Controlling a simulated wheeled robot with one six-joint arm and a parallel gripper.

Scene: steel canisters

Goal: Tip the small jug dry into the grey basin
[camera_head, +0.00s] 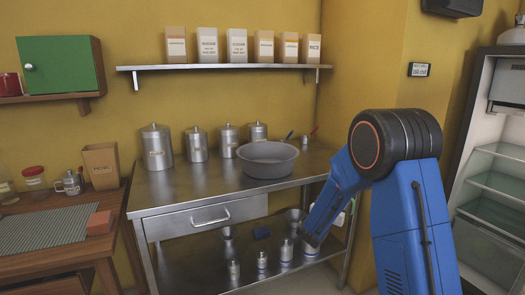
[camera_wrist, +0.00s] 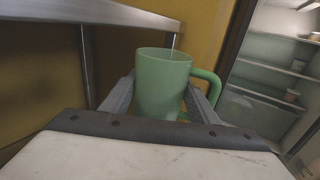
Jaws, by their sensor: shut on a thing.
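A green jug (camera_wrist: 160,85) with a handle on its right side stands near upright in the wrist view. My gripper (camera_wrist: 163,100) is shut on it, one finger on each side of its body. The jug's inside is mostly hidden, so I cannot tell what it holds. The grey basin (camera_head: 266,167) sits on the steel table in the head view, near its right half. In that view my blue arm hides most of my gripper, low beside the table's right end. The basin is not visible in the wrist view.
The steel table (camera_head: 180,192) carries several lidded canisters (camera_head: 157,147) behind and left of the basin. Its lower shelf holds small canisters (camera_head: 286,250) and funnels. A wall shelf (camera_head: 220,67) hangs above. An open fridge (camera_head: 495,190) stands at right.

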